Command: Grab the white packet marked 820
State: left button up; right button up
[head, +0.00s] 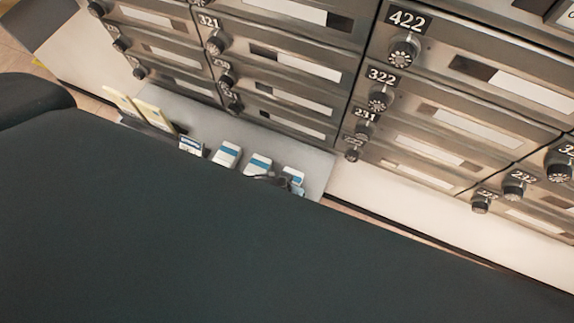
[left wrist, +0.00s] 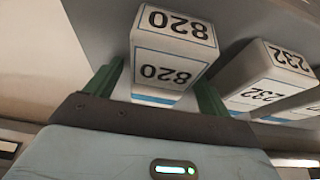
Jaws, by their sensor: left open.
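The white packet marked 820 (left wrist: 172,52) has a blue band and stands in the left wrist view, its number upside down there. My left gripper (left wrist: 159,90) is open, with one green finger on each side of this packet. I cannot tell whether the fingers touch it. In the head view several white and blue packets (head: 228,155) stand in a row on a grey shelf (head: 317,168), their numbers too small to read. A small dark shape lies by the rightmost packets; I cannot tell whether it is my gripper. My right gripper is not in view.
White packets marked 232 (left wrist: 272,75) stand close beside the 820 packet. Cream-coloured envelopes (head: 155,115) stand at the shelf's left end. Metal mailboxes with numbered knobs (head: 405,50) rise behind the shelf. A large dark surface fills the lower head view.

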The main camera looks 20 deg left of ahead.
pick_arm(q)
jog(key=c, duration=0.9)
jog(key=shift+c, duration=1.2)
jog(key=shift+r, duration=0.1)
jog(key=shift+r, duration=0.4)
jog(key=p+v, duration=0.1)
jog(key=v, duration=0.1)
jog(key=shift+r, duration=0.45)
jog(key=s+r, duration=0.1)
jog(key=s, duration=1.4)
jog(key=shift+d+r+p, duration=0.15)
jog(key=shift+r+p, duration=0.05)
jog(key=shift+p, duration=0.25)
